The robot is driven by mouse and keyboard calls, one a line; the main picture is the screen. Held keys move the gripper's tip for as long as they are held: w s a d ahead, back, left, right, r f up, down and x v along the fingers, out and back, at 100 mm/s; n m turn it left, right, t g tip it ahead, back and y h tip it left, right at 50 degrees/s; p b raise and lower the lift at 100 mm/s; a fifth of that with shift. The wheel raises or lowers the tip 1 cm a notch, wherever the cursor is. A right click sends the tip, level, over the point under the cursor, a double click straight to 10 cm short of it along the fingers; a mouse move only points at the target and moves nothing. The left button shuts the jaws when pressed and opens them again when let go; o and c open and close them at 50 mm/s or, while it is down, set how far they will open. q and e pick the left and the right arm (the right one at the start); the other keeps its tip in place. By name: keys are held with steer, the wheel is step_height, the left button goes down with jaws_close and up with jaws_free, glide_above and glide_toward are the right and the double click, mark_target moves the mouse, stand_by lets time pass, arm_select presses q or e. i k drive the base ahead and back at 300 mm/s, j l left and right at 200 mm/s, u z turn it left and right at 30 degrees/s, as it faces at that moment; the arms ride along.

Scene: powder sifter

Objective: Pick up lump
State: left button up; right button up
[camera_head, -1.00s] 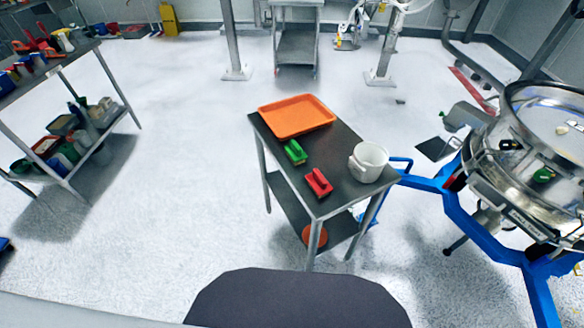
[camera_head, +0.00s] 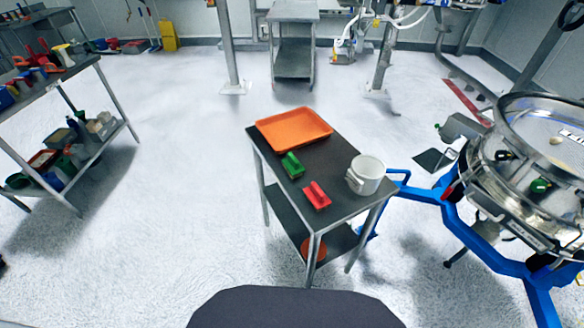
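A small pale lump (camera_head: 556,141) lies on the round mesh inside the steel sifter (camera_head: 515,180) at the right edge. The sifter's rim is open at the top and stands on a blue frame. Neither of my grippers shows in the head view, so I cannot see what they hold.
A dark table (camera_head: 338,215) stands ahead with an orange tray (camera_head: 294,129), a green brush (camera_head: 292,165), a red brush (camera_head: 317,195) and a white pot (camera_head: 366,174). A blue frame (camera_head: 455,222) extends beside it. A cluttered shelf (camera_head: 60,100) stands left. Floor between is clear.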

mark_target(554, 140)
steer(key=z, duration=1.7)
